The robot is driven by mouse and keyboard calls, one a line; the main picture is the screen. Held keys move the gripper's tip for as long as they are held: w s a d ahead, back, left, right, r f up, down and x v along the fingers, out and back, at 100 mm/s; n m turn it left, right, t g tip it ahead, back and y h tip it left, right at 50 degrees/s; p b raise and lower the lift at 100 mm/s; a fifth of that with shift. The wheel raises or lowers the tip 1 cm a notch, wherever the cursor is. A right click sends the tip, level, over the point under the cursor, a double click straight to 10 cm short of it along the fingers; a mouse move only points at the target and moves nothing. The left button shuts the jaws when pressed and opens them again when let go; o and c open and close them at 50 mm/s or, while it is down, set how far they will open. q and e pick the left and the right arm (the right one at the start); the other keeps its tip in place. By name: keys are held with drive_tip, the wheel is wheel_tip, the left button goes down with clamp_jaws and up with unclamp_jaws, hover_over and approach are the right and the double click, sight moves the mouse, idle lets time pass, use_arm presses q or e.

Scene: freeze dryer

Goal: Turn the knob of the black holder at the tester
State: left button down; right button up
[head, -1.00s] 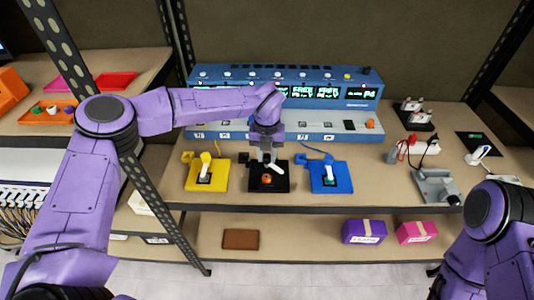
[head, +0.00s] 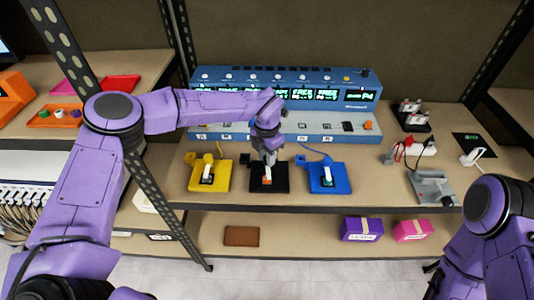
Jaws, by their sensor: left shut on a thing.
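The black holder (head: 282,187) lies on the bench between the yellow holder (head: 222,183) and the blue holder (head: 343,184). An orange part (head: 267,181) shows at its middle. My left gripper (head: 269,163) reaches down over the black holder from behind and is shut on its white knob, which its fingers mostly hide. The white knobs of the yellow and blue holders stand free. My right arm shows at the lower right, but its gripper is out of view.
The blue tester (head: 340,126) with lit displays stands behind the holders. A grey device (head: 433,186) and a white power strip (head: 422,148) are at the right. A purple box (head: 362,229) and a pink box (head: 412,230) lie on the lower shelf.

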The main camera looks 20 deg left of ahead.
use_arm(q)
drive_tip(key=shift+r+m, duration=0.15)
drive_tip(key=shift+m, duration=0.45)
drive_tip(key=shift+w, duration=0.1)
drive_tip(key=c, duration=0.8)
unclamp_jaws()
wheel_tip(320, 180, up, 10)
drive_tip(key=shift+r+b, duration=0.2)
drive_tip(key=shift+b, duration=0.65)
